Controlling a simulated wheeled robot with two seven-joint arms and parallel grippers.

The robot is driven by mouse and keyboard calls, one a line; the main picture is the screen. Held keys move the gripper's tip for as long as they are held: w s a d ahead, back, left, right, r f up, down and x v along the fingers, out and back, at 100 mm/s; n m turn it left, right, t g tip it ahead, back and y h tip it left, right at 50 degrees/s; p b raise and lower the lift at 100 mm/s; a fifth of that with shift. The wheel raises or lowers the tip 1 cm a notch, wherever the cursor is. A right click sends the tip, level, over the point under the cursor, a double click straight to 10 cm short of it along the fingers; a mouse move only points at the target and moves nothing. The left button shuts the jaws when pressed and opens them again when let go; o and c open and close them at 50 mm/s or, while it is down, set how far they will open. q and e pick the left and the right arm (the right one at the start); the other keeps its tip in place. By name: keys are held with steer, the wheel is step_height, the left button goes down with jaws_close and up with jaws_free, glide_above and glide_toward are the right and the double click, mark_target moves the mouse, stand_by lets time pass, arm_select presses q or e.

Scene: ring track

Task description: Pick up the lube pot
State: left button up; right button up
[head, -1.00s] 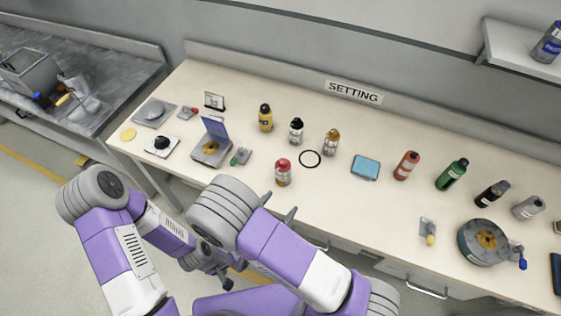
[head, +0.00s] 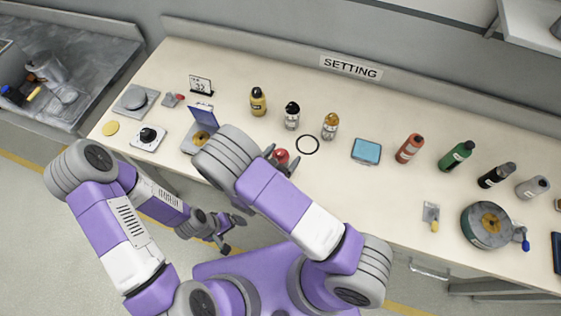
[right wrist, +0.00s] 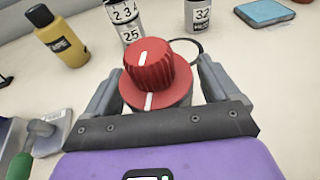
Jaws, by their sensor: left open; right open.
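The lube pot appears to be the small pot with a ribbed red cap (head: 281,156) near the bench's front edge; no name on it can be read. In the right wrist view, its red cap (right wrist: 147,68) bears a white mark, and the pot stands upright between the fingers. My right gripper (head: 283,160) is open around the pot, with a finger on each side; whether they touch it cannot be told. Its forearm hides the pot's lower part in the head view. My left gripper (head: 233,235) is open and empty, low in front of the bench.
Behind the pot stand a yellow bottle (head: 258,102), a black-capped bottle (head: 292,116) and an amber-capped bottle (head: 330,126). A black ring (head: 307,144) lies close to its right. A blue-lidded box (head: 366,151) is further right. Bench space between ring and box is clear.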

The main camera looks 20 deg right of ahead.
steer(key=shift+d, duration=0.15)
steer(key=shift+w, duration=0.1)
steer(key=c, duration=1.2)
